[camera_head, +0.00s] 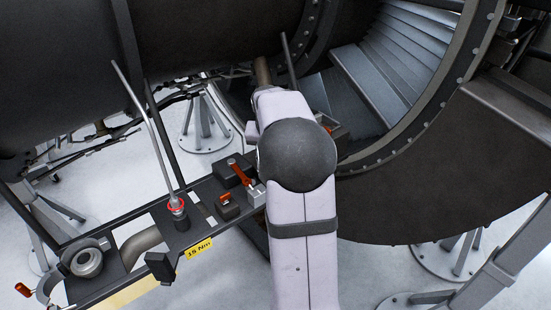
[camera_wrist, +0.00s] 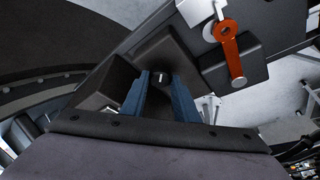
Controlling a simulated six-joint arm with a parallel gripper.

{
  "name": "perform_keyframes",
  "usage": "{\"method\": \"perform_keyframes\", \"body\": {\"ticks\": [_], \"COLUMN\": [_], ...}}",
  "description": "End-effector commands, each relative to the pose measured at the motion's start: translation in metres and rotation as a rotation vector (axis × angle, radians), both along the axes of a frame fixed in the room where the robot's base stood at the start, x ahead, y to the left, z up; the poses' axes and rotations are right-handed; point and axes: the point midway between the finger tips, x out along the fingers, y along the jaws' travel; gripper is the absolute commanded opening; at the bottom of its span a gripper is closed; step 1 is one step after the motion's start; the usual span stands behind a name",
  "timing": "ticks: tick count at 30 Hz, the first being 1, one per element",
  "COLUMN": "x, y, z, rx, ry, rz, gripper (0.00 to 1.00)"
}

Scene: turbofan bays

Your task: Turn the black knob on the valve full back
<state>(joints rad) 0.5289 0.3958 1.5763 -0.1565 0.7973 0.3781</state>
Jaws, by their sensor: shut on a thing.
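The knob is mounted on a dark block (camera_wrist: 158,48), which I take to be the valve body. The fingers hide the knob's sides. In the camera_head view my arm covers the knob and the gripper.
A red-orange lever (camera_wrist: 230,48) on a dark block stands close to the right of my gripper; the lever also shows in the camera_head view (camera_head: 240,172). A tall rod (camera_head: 147,130) rises from a red-ringed socket at the left. The dark engine casing (camera_head: 200,35) fills the back.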

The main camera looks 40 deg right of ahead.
Motion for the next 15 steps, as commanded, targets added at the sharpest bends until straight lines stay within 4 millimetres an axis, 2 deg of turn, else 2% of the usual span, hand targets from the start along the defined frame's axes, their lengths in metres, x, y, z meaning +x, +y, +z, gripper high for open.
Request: {"method": "perform_keyframes", "body": {"ticks": [15], "x": [0.0046], "y": [0.002], "z": [-0.0002], "rx": [-0.001], "ry": [0.0], "rz": [-0.492], "gripper": [0.05]}}
